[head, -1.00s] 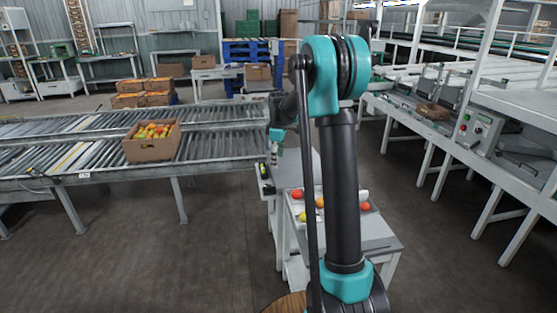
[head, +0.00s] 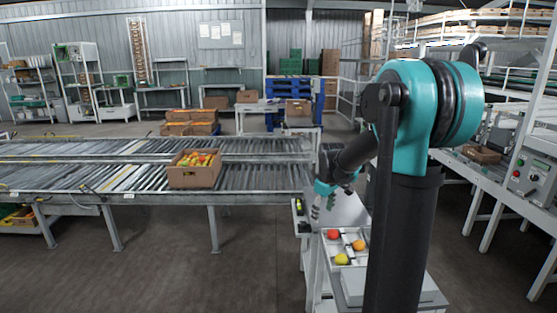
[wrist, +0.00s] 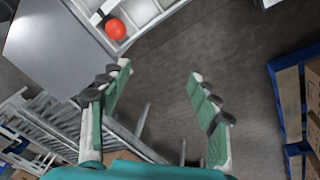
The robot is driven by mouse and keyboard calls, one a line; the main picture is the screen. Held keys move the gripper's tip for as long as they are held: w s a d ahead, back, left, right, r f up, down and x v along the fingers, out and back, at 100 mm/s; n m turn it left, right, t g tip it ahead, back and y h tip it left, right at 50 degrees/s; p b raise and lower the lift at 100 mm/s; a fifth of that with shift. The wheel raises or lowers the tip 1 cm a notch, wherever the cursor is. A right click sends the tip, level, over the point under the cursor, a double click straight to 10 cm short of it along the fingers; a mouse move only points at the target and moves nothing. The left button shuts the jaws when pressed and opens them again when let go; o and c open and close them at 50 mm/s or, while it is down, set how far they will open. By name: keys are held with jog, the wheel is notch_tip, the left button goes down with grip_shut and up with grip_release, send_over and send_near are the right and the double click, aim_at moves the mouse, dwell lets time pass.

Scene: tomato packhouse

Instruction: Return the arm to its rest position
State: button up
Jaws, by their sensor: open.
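My arm rises at the right of the head view, with its teal elbow (head: 405,110) high and the forearm reaching away and down. My gripper (head: 318,208) hangs near the left side of a small white work table. In the wrist view my gripper (wrist: 158,72) has its two green-padded fingers spread wide.
A sectioned tray (head: 348,235) on the table holds red, orange and yellow tomatoes; a red tomato (wrist: 115,29) shows in the wrist view. Left is a roller conveyor (head: 110,178) with a cardboard box (head: 193,178) of tomatoes. Grading machinery (head: 530,175) stands at right. Floor in front is open.

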jog(key=s+f+m, duration=0.3)
jog(key=s, duration=0.6)
jog(key=s+f+m+t, duration=0.1)
jog(key=s+f+m, duration=0.1)
jog(key=s, duration=0.7)
jog(key=s+f+m, duration=0.3)
jog(key=s, duration=0.6)
jog(key=shift+d+f+m+t, duration=0.3)
jog(key=shift+d+t, duration=0.1)
